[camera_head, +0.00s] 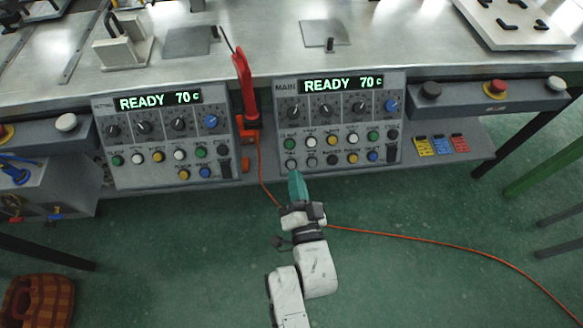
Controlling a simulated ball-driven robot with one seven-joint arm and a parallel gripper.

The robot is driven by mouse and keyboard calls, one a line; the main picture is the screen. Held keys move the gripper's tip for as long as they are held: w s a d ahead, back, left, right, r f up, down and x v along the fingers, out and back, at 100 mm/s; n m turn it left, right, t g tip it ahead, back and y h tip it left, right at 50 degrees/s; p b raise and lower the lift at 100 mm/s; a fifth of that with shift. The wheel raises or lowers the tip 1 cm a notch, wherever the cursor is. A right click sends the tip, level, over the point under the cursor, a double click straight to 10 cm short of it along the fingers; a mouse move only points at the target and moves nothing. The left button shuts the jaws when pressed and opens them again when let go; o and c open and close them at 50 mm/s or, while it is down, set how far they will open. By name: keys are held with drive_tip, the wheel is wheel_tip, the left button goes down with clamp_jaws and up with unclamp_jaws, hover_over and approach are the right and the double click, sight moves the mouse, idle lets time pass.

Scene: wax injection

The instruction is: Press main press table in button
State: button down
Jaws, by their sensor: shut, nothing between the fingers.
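The main control panel (338,121) is the right of two grey panels on the front of the metal bench. Its display (341,85) reads "READY 70 c". Below are several knobs and two rows of small buttons, including a green one (291,145) at the left of the upper row and a blue one (372,155) in the lower row. The labels are too small to read, so I cannot tell which is the press table in button. My gripper (297,184), with teal fingers, is shut and empty, just below the panel's lower left corner in the picture. Contact is not clear.
A similar panel (162,138) stands to the left. A red-handled tool (243,85) hangs between them, with an orange cable (420,238) running across the green floor. A box with a red button (497,86) is on the right. A woven basket (40,299) is at lower left.

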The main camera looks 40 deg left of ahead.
sight(291, 164)
drive_tip(key=shift+w+a+f+b, duration=0.6)
drive_tip(key=shift+a+f+b, duration=0.15)
drive_tip(key=shift+b, duration=0.1)
drive_tip(key=shift+w+a+f+b, duration=0.6)
drive_tip(key=shift+f+b, duration=0.15)
drive_tip(key=shift+b, duration=0.1)
idle(0.9)
drive_tip(key=shift+w+a+f+b, duration=0.15)
drive_tip(key=shift+a+f+b, duration=0.1)
drive_tip(key=shift+b, duration=0.15)
